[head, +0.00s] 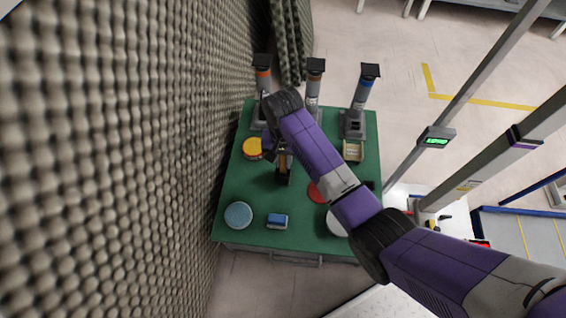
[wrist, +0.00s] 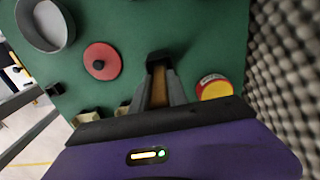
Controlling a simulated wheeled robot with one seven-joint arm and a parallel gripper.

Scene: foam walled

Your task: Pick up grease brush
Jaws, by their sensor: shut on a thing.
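The grease brush (wrist: 159,93) shows in the wrist view as a narrow brown piece between my fingers, with a dark end beyond it. My gripper (wrist: 160,75) is shut on it. In the head view my gripper (head: 283,172) is over the middle of the green table (head: 252,188), with a brown part of the brush (head: 283,163) showing at the jaws. My arm and fingers hide much of the brush. I cannot tell whether it touches the table.
A yellow tin (head: 252,148) is close left of my gripper, beside the foam wall (head: 150,150). A red disc (head: 315,192) lies right. Several grey stands (head: 356,115) line the back.

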